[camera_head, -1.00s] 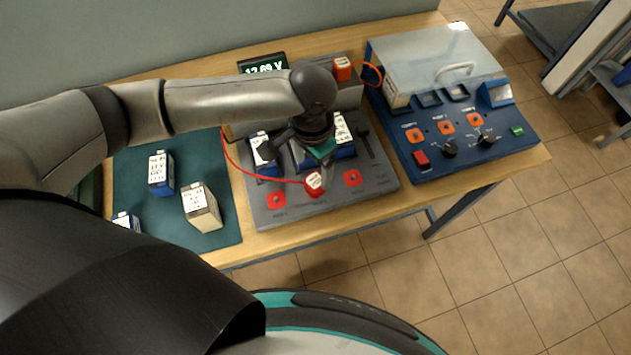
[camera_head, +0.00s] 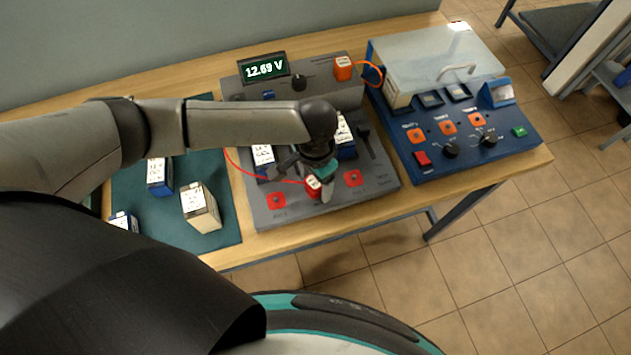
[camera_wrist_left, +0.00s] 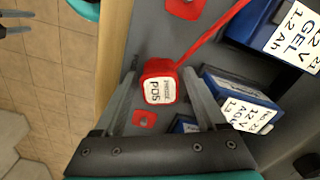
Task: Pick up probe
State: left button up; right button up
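The red probe (camera_head: 313,187), with a white "PROBE POS" label, stands on the grey test panel (camera_head: 377,186). A red cable runs from it. My left gripper (camera_head: 320,192) is down at the probe and partly covers it. In the left wrist view the probe (camera_wrist_left: 160,88) sits between the two fingertips of the left gripper (camera_wrist_left: 160,82), which are open with a gap on each side. My right gripper (camera_wrist_left: 18,22) shows only as two parted prongs at the left edge of the left wrist view, over the floor.
Labelled batteries (camera_head: 345,137) stand on the panel close to the gripper. Several more stand on the green mat (camera_head: 135,188) at the left. A voltmeter display (camera_head: 264,68) is behind. A blue console (camera_head: 450,165) is at the right. An orange probe (camera_head: 343,67) stands at the back.

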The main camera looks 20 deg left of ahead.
pick_arm(q)
grip_shut()
dwell(0.4)
